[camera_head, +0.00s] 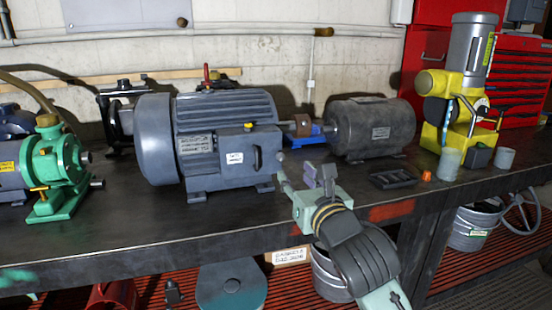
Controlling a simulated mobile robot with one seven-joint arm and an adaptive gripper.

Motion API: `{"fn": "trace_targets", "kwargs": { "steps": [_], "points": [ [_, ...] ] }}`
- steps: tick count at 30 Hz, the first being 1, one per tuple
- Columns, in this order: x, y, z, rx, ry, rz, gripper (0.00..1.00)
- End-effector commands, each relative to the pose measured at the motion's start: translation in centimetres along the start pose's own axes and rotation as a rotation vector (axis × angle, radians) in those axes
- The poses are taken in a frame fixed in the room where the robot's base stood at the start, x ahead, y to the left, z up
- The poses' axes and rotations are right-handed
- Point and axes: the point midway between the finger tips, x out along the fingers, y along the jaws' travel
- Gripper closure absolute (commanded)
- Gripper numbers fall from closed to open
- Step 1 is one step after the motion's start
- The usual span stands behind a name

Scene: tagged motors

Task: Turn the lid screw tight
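A large grey-blue motor (222,125) stands on the workbench left of centre. A terminal box with a flat lid (236,157) is on its front side. The lid bears a white label and a dark handle-like part.
A dark motor (371,128) stands behind my gripper, with a black tray (392,178) in front. A green pump (62,168) is at the left. A yellow machine (460,110) and grey cups (449,163) stand right. The front bench top is mostly clear.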

Motion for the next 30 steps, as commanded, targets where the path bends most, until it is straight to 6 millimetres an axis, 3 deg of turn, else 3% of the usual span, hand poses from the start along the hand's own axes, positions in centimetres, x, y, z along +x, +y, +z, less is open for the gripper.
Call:
{"fn": "trace_targets", "kwargs": {
  "steps": [9,15,27,30],
  "points": [
    [6.0,0.2,0.4,0.005,0.001,0.003,0.62],
    [8.7,0.2,0.3,0.005,-0.001,0.004,0.62],
    [9.7,0.2,0.1,0.002,-0.003,0.002,0.62],
    [9.6,0.2,0.1,0.003,-0.003,0.002,0.68]
  ]
}}
